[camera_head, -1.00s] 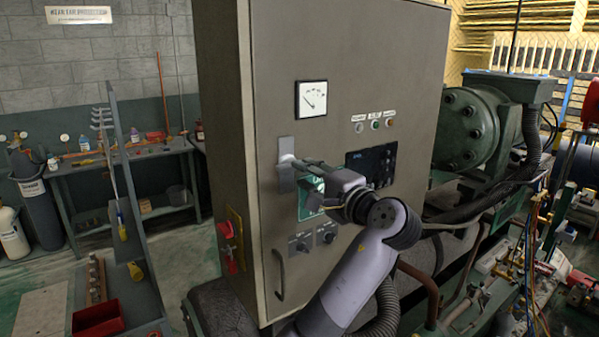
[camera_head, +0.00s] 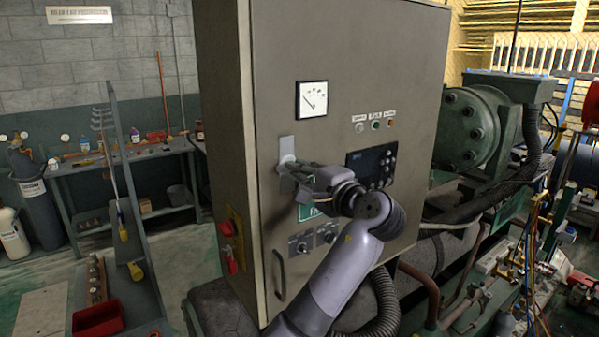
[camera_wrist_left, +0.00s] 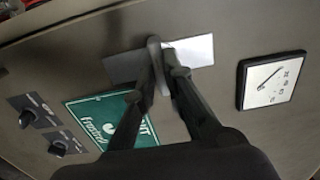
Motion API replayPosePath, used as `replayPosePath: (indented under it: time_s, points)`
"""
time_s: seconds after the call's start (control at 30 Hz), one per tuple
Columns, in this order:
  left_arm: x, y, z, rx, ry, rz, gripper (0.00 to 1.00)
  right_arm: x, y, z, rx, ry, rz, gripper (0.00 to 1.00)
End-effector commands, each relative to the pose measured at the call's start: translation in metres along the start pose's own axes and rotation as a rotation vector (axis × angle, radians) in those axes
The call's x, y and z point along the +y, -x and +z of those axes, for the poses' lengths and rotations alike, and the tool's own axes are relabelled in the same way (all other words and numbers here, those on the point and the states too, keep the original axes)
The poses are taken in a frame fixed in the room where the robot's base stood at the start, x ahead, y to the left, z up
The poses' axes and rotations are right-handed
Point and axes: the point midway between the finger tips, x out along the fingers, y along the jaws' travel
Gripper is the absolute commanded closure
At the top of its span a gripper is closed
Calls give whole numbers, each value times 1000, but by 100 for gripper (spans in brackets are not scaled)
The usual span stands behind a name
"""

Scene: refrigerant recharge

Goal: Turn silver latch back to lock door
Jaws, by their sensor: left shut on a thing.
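The silver latch (camera_wrist_left: 155,58) sits on a light metal plate (camera_head: 286,150) on the front of the grey cabinet door (camera_head: 340,40). My left gripper (camera_head: 292,170) is at the plate. In the left wrist view the gripper (camera_wrist_left: 160,75) has its two dark fingers closed on the latch handle, one finger on each side. The fingers hide part of the handle. The door lies flush with the cabinet front as far as I can see. My right gripper does not show in either view.
A dial gauge (camera_head: 313,99) is above the latch. A green sign (camera_wrist_left: 100,115), knobs (camera_wrist_left: 57,149) and a dark control panel (camera_head: 371,166) are near my arm. A door handle (camera_head: 279,274) is lower down. Green machinery (camera_head: 466,128) stands to the right.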

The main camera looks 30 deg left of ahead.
Motion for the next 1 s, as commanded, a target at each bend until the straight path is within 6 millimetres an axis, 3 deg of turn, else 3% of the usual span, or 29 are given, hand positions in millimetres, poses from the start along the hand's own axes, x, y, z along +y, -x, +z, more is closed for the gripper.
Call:
replayPosePath:
  time_s: [0.37, 0.77, 1.0]
  points:
    - [2, 0, 0, 0, -362, 3, 100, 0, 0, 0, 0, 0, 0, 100]
    - [2, 0, 0, -1, -420, 4, 100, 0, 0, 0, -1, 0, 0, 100]
    - [2, 0, 0, -2, -692, 4, 100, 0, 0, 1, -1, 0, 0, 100]
